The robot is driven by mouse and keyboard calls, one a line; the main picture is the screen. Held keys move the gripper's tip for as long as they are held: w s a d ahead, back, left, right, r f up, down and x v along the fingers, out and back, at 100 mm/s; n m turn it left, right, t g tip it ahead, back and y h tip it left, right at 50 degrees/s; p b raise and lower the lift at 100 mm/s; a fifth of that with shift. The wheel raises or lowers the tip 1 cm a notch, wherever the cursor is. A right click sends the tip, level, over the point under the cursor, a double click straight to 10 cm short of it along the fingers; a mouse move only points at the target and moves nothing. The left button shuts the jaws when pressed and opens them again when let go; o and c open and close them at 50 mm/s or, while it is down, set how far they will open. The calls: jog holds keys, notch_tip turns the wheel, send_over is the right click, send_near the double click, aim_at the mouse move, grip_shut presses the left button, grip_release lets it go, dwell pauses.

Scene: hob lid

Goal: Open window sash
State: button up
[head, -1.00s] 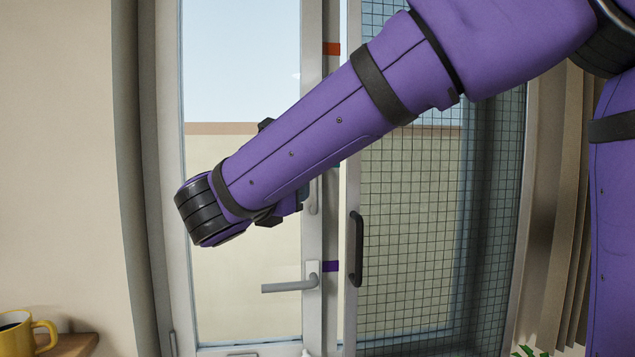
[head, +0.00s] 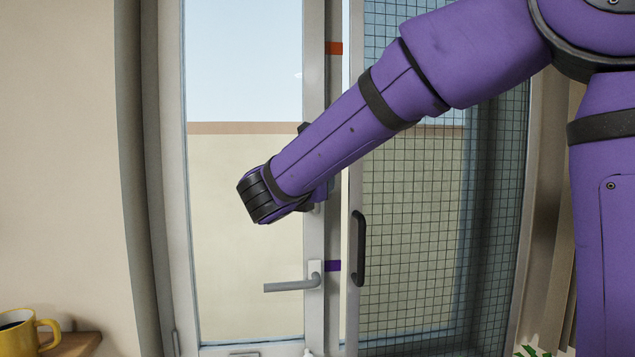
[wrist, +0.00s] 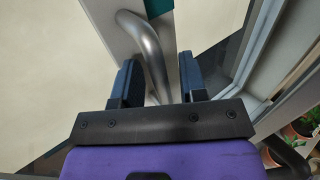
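The window sash (head: 314,100) is a pale framed glass pane at the centre left and looks shut in its frame. A grey lever handle (head: 290,286) low on its right stile lies horizontal. A second, upper handle is mostly hidden behind my arm; only its lower tip (head: 317,208) shows, pointing down. In the wrist view, a curved metal handle (wrist: 150,52) passes between the fingers of my gripper (wrist: 157,78). The fingers are apart, with a gap beside the handle. My fingers are hidden behind my arm in the head view.
A mesh screen (head: 410,200) with a black pull (head: 358,248) stands to the right. Orange tape (head: 334,48) and purple tape (head: 333,266) mark the frame; teal tape (wrist: 158,7) is near the gripped-side handle.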

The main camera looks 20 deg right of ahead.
jog(key=shift+c, duration=0.2)
grip_shut()
jog(key=shift+m+t+h, duration=0.3)
jog(key=shift+s+a+f, duration=0.15)
jog(key=shift+s, duration=0.6)
jog(key=shift+s+a+f, duration=0.15)
jog(key=shift+s+a, duration=0.05)
jog(key=shift+s, duration=0.6)
jog(key=shift+s+a+f, duration=0.15)
jog(key=shift+s, duration=0.6)
jog(key=shift+o, duration=0.2)
grip_release()
jog(key=shift+w, duration=0.1)
jog(key=r+v, duration=0.1)
jog(key=v, duration=0.9)
jog(key=shift+s+a+f, duration=0.3)
jog(key=shift+s+f, duration=0.05)
jog(key=shift+f, duration=0.2)
